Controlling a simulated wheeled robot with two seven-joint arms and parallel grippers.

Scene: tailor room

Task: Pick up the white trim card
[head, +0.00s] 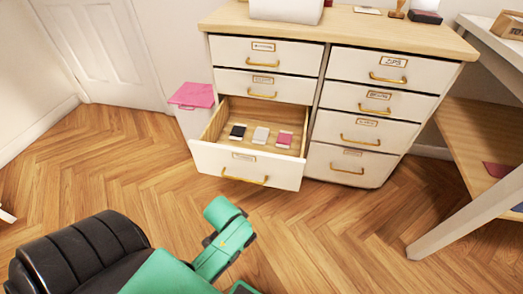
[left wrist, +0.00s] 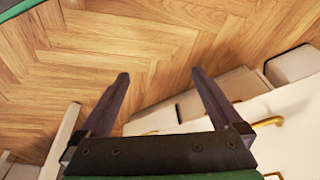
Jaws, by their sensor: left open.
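The white trim card (head: 261,135) lies in the open drawer (head: 247,168) of the cabinet, between a black card (head: 237,132) and a pink card (head: 284,139). My left gripper (left wrist: 160,76) shows in the left wrist view. Its two dark fingers are wide apart with nothing between them, over floor and the edge of white furniture. No card can be made out in that view. In the head view a green arm of mine is in front of the drawer, but no gripper fingers show. My right gripper is in neither view.
The white cabinet (head: 375,98) has several shut drawers with gold handles. A bin with a pink lid (head: 193,95) stands left of the open drawer. A white table leg (head: 455,215) and wooden shelf (head: 475,145) are at the right. The wooden floor (head: 130,160) at left is clear.

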